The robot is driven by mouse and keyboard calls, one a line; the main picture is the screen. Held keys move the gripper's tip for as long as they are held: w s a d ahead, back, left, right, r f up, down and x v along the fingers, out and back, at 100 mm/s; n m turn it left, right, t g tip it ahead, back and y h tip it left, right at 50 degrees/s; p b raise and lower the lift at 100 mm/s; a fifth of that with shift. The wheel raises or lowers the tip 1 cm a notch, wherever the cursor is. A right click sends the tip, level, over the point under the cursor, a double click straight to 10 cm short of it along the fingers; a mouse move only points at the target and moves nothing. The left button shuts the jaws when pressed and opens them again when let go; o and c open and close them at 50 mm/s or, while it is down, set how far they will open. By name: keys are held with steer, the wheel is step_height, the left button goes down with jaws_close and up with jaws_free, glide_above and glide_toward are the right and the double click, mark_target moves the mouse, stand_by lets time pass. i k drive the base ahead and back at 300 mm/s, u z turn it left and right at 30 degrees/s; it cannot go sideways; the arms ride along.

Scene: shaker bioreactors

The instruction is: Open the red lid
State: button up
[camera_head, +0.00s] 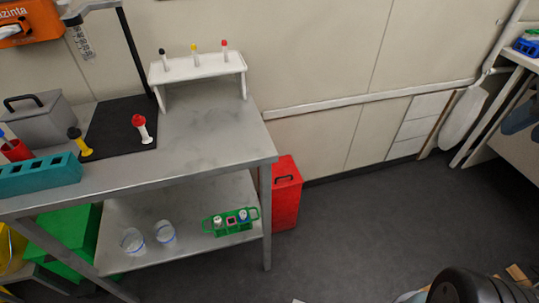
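A red box (286,203) stands on the floor just right of the metal table. It has a red top (286,172) with a dark handle (284,178) on it, and the top looks shut. Part of its left side is hidden behind the table leg. Other red tops also show: a red-capped white vial (141,130) stands on a black plate on the table, and a red-capped tube (224,47) stands in the white rack. I cannot tell from the picture alone which one is the red lid.
The metal table (203,145) holds a white rack (198,68), a black plate (108,145), a grey box (40,117) and a teal rack (38,178). Its lower shelf holds two beakers and a green rack (229,228).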

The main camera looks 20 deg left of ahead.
mark_target(285, 173)
steer(key=u, duration=0.2)
steer(key=i, duration=0.65)
steer(key=u, duration=0.4)
steer(key=k, duration=0.85)
steer(key=u, duration=0.2)
steer(key=i, duration=0.85)
steer(key=z, duration=0.05)
